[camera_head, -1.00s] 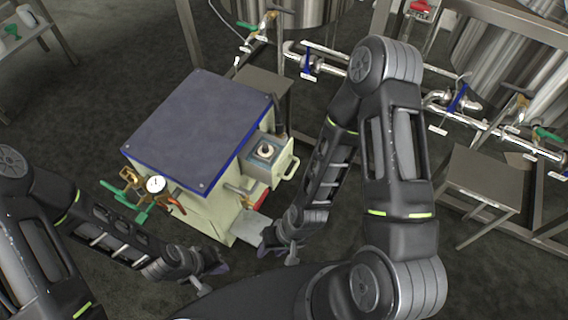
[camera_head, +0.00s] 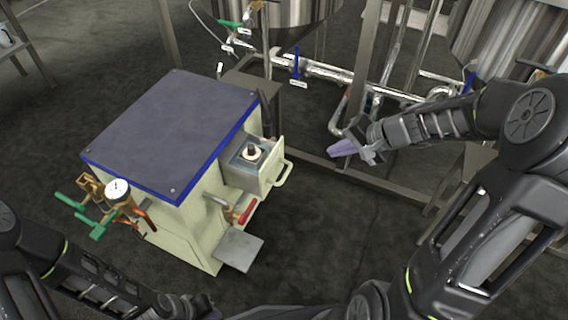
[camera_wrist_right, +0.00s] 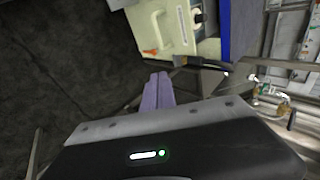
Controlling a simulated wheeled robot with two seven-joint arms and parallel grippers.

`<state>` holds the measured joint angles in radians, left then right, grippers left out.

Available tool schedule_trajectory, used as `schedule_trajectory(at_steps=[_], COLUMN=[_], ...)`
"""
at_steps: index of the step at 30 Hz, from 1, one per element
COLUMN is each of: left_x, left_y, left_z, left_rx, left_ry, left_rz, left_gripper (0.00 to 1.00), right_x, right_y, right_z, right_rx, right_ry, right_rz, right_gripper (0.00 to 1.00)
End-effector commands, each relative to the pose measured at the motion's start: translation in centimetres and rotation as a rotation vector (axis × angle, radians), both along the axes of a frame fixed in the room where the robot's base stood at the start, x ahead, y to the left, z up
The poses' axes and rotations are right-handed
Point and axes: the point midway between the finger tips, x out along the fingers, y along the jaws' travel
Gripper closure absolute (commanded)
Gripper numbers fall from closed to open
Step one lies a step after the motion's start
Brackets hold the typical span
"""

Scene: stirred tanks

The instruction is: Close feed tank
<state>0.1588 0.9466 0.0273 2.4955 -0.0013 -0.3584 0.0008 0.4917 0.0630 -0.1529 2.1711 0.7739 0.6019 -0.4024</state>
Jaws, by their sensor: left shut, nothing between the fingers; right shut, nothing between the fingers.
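Two steel tanks stand at the back in the head view: one at top centre (camera_head: 285,14) and one at top right (camera_head: 505,35). I cannot tell which is the feed tank. Under the centre tank, a pipe (camera_head: 325,70) carries an upright blue valve lever (camera_head: 296,66); a green-handled valve (camera_head: 231,25) sits to its left. Another blue lever (camera_head: 470,78) is partly hidden by my right arm. My right gripper (camera_head: 342,149) is shut and empty, in front of and below the pipes, touching no valve. Its purple fingers (camera_wrist_right: 157,91) show together in the wrist view. My left gripper (camera_head: 205,309) is low at the bottom edge, partly hidden.
A cream cabinet with a blue-edged grey top (camera_head: 175,130) stands at left centre, with a gauge (camera_head: 117,190), green-handled valves (camera_head: 96,229) and a red-handled valve (camera_head: 246,212). A steel frame rail (camera_head: 375,182) crosses below the pipes. The floor in front is clear.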

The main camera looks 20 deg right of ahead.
Motion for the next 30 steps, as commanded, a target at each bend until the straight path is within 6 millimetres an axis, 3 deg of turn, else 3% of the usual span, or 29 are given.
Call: schedule_trajectory(at_steps=[3,6,16,23,30], left_x=[0.0,0.1,0.0,0.0,0.0], left_y=[0.0,0.0,0.0,0.0,0.0], left_z=[0.4,0.4,0.3,-0.1,-1.2], left_rx=[0.0,0.0,0.0,0.0,0.0], left_ry=[-0.001,-0.001,-0.001,-0.001,-0.001], left_rz=[-0.001,-0.001,-0.001,0.0,0.001], left_gripper=[1.0,1.0,1.0,1.0,1.0], right_x=[0.2,-0.1,-0.1,0.6,2.7], right_y=[2.4,3.4,3.5,4.2,6.2], right_z=[2.0,2.4,2.3,1.2,-1.7], right_rx=[0.094,0.117,0.109,0.11,0.112], right_ry=[-0.04,-0.054,-0.055,-0.053,-0.052], right_rz=[0.073,0.122,0.13,0.129,0.132], right_gripper=[1.0,1.0,1.0,1.0,1.0])
